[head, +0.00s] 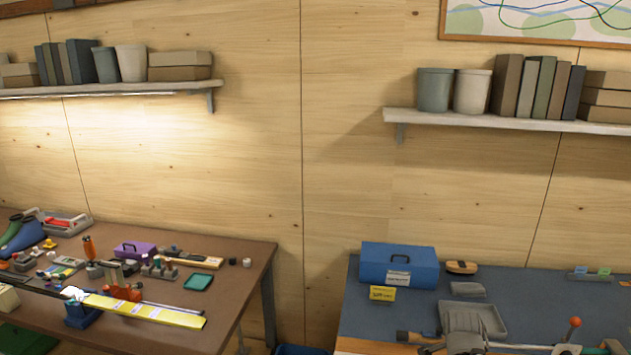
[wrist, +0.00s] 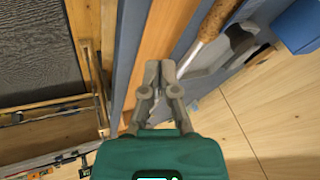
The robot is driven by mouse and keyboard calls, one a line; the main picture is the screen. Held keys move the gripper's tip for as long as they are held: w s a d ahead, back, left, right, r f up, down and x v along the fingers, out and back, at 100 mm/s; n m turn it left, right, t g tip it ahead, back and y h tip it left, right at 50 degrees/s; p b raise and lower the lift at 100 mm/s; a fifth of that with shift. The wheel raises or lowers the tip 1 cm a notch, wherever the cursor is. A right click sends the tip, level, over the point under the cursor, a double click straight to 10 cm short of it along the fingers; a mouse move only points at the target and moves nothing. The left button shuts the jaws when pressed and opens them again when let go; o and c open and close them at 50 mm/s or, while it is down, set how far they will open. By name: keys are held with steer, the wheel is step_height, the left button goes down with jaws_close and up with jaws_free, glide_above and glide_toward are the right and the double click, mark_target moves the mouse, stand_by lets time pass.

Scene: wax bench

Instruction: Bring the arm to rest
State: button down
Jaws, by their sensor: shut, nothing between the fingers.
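My gripper (wrist: 160,66) shows in the wrist view, at the end of a teal body. Its two grey fingers are together at the tips with nothing between them. It is over the wooden front strip (wrist: 166,38) of a blue-grey bench, beside a tool with a brown handle (wrist: 217,18). I cannot tell how far above the bench the fingers are. I cannot make out my gripper for sure in the head view.
In the head view, the blue-grey bench (head: 345,315) holds a blue toolbox (head: 400,270), a yellow card (head: 382,294) and a grey tray (head: 473,319). A brown bench (head: 245,280) at left is crowded with tools. Shelves (head: 500,121) hang on the wall above.

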steer(key=s+a+f+n+g+y, duration=0.1)
steer(key=s+a+n+g, duration=0.1)
steer(key=a+n, duration=0.6)
steer(key=s+a+f+n+g+y, duration=0.1)
steer(key=s+a+n+g+y, duration=0.1)
steer(key=a+n, duration=0.6)
steer(key=s+a, duration=0.1)
steer(key=a, duration=0.4)
steer(key=shift+s+a+f+n+g+y, duration=0.15)
steer(key=shift+s+a+n+g+y, duration=0.15)
steer(key=shift+a, duration=0.1)
steer(key=shift+d, duration=0.2)
